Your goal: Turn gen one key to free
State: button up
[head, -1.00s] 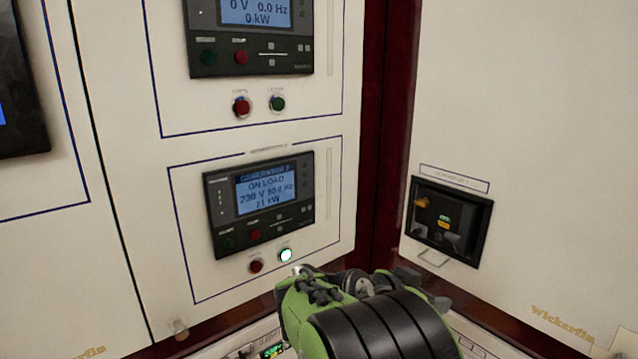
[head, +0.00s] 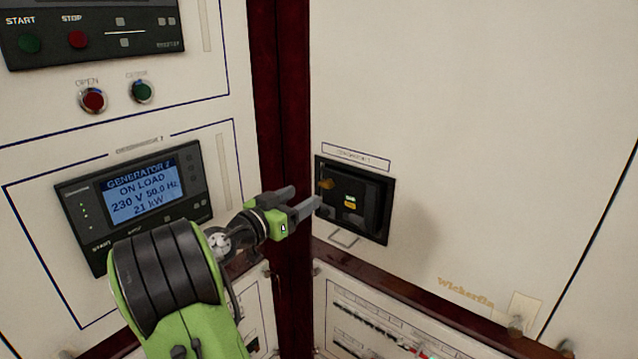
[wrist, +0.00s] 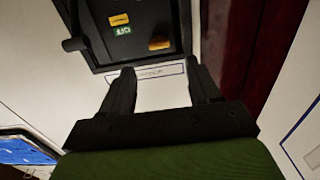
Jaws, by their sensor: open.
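A black-framed breaker (head: 378,190) is set into the right-hand panel, with a small nameplate (head: 355,156) above it, too small to read surely. At its upper left is a small orange part (head: 326,184), possibly the key; its setting cannot be read. In the wrist view this orange part (wrist: 159,44) shows just beyond the fingers, near the frame's edge. Green and yellow flags (wrist: 121,24) sit on the breaker face. My gripper (head: 305,198) is open and empty, just left of the breaker and apart from it. Its two fingers (wrist: 160,68) point toward the breaker in the wrist view.
The Generator 2 controller (head: 140,195) reads ON LOAD, on the left panel beside my arm. OPEN and CLOSE buttons (head: 93,99) sit above it. A dark red corner post (head: 283,100) stands close behind my gripper. The panel right of the breaker is clear.

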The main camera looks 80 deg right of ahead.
aim_at(321, 186)
jog(key=p+x, duration=0.1)
jog(key=x, duration=0.7)
jog(key=shift+s+d, duration=0.15)
jog(key=shift+d, duration=0.05)
jog(key=c, duration=1)
jog(key=shift+c, duration=0.2)
jog(key=shift+n, duration=0.3)
jog(key=n+p, duration=0.1)
jog(key=n, duration=0.3)
jog(key=shift+n, duration=0.3)
jog(key=n, duration=0.1)
jog(key=n+p, duration=0.1)
jog(key=n, duration=0.1)
jog(key=n+p, duration=0.1)
jog(key=shift+w+n, duration=0.25)
jog(key=shift+n, duration=0.05)
jog(key=n+p, duration=0.3)
jog(key=n, duration=0.1)
jog(key=shift+n, duration=0.3)
jog(key=shift+f+n+p, duration=0.15)
jog(key=shift+n+p, duration=1.25)
jog(key=shift+n, duration=0.2)
jog(key=shift+f+n, duration=0.1)
jog(key=shift+n, duration=0.2)
